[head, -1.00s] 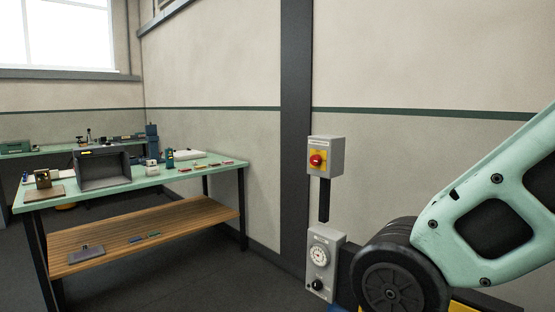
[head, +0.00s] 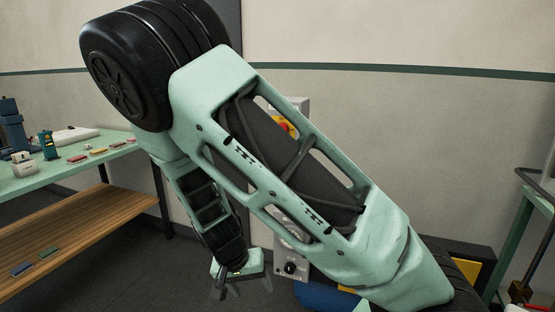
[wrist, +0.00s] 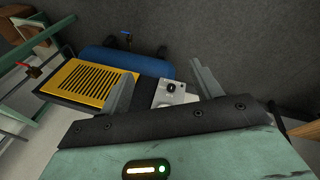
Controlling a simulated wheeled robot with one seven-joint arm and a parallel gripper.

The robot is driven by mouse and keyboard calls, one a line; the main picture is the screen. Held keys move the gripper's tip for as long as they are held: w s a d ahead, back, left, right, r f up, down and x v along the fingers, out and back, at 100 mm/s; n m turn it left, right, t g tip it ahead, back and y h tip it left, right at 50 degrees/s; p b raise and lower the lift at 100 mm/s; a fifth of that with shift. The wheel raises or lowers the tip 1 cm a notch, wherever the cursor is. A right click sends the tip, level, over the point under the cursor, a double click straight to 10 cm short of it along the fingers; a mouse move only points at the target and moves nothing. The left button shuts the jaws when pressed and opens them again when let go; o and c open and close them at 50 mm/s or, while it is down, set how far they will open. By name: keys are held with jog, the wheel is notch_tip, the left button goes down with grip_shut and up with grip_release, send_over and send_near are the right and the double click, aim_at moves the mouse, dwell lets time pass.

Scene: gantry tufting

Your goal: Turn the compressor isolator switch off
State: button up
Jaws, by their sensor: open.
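The isolator switch (head: 286,126) is a grey wall box with a red knob on a yellow plate. In the head view my arm covers most of it; only the box's top and right edge and a bit of red and yellow show. The knob's position cannot be read. My gripper (head: 242,290) is low in the head view, below and left of the switch, open and apart from it. In the wrist view my gripper (wrist: 161,70) has its two fingers spread with nothing held. The switch does not show there.
A lower grey box with a black knob (head: 290,268) is beside my gripper in the head view. The compressor's blue tank (wrist: 125,60) and yellow slotted guard (wrist: 90,82) show in the wrist view. A bench (head: 75,160) stands left, a green-framed stand (head: 510,240) right.

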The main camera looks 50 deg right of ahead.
jog(key=w+d+r+m+t+h, duration=0.1)
jog(key=w+d+r+m+h, duration=0.3)
jog(key=d, duration=0.5)
jog(key=w+d+r+m+t+h, duration=0.2)
jog(key=w+d+r+h, duration=0.3)
jog(key=d, duration=0.4)
jog(key=w+r+m+t+h, duration=0.15)
jog(key=w+r, duration=0.25)
jog(key=r, duration=0.5)
jog(key=w+r+t+h, duration=0.3)
jog(key=w+r, duration=0.1)
jog(key=r, duration=0.4)
jog(key=p+x, duration=0.6)
jog(key=x, duration=1.1)
jog(key=shift+w+f, duration=0.1)
jog(key=shift+f, duration=0.05)
jog(key=c, duration=1)
